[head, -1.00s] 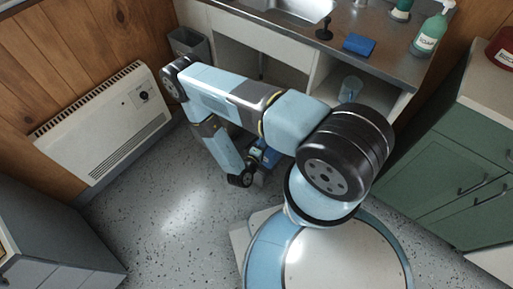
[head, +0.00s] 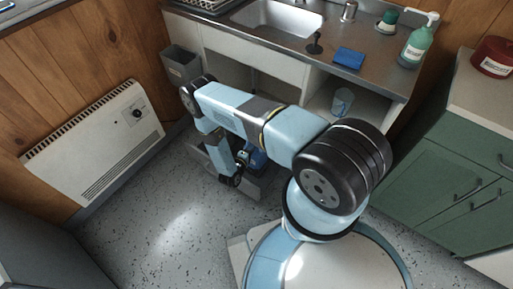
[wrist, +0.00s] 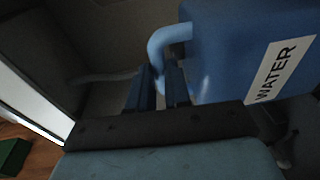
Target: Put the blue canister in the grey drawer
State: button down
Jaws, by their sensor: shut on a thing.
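The blue canister (wrist: 245,45), with a white WATER label, fills the upper right of the wrist view. In the head view the canister (head: 258,160) is a small patch of blue, mostly hidden by my arm. My gripper (wrist: 158,85) is shut on the canister's curved handle (wrist: 168,40). In the head view my gripper (head: 242,158) hangs low in front of the sink unit. A low grey panel (head: 268,181) shows beside the canister and looks like part of the grey drawer; my arm hides most of it. I cannot tell whether the canister is inside it.
The sink counter (head: 385,75) runs along the back, with a clear tumbler (head: 342,101) on the shelf below. A white heater (head: 95,140) is on the left wall, green cabinets (head: 440,170) on the right. The left floor is clear.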

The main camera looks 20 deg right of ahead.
jog(key=shift+w+f, duration=0.8)
jog(key=shift+f, duration=1.5)
jog(key=c, duration=1.1)
grip_release()
